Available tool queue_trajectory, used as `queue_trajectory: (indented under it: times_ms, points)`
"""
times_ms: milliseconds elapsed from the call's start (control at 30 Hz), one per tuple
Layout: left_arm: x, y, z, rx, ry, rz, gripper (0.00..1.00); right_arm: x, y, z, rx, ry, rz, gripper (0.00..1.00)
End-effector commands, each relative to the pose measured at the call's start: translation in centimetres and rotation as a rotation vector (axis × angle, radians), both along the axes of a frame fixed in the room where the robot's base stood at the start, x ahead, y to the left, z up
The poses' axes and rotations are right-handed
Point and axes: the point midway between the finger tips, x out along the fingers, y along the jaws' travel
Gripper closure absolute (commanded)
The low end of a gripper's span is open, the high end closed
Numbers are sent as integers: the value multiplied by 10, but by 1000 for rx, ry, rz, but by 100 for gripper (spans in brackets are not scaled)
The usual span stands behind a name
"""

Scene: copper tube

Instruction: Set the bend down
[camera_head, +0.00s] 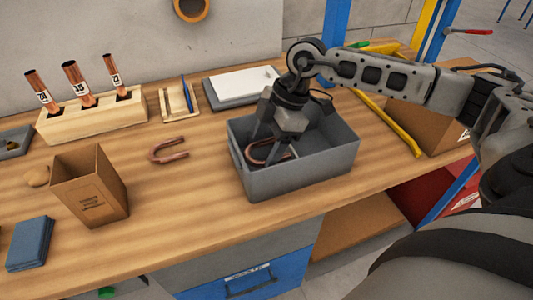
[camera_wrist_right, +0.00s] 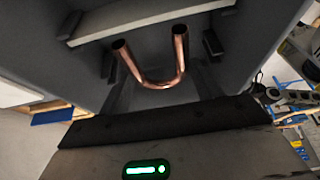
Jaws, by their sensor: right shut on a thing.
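A copper U-shaped bend (camera_head: 258,160) is at my right gripper (camera_head: 272,143), inside the grey bin (camera_head: 300,178). The gripper points down into the bin's left part and is shut on this bend. In the right wrist view, the bend (camera_wrist_right: 158,82) shows with its two open ends toward the top and its curve toward the gripper's body. I cannot tell whether the bend touches the bin floor. A second copper bend (camera_head: 167,150) lies on the table left of the bin. My left gripper is not in view.
A wooden block (camera_head: 95,122) holds three upright copper tubes. A cardboard box (camera_head: 92,187), blue pads (camera_head: 30,244), a small wooden tray (camera_head: 180,103) and a white-topped slab (camera_head: 240,86) also stand on the table. A yellow bar (camera_head: 390,122) lies right of the bin.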

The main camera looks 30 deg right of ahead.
Motion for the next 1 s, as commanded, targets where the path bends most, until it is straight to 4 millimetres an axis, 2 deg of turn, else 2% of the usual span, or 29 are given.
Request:
queue_trajectory:
  times_ms: [300, 633, 667, 700, 1000]
  points:
    - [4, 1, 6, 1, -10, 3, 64, -1, 1, -37, 1, 4, 0, 59]
    - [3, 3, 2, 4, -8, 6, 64, 0, 0, -41, 0, 2, 1, 59]
    - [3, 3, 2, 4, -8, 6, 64, -1, 0, -42, 0, 2, 1, 32]
    - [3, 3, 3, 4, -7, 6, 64, 0, 0, -41, 0, 2, 1, 26]
    - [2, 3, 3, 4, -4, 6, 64, 0, 0, -39, 0, 1, 0, 26]
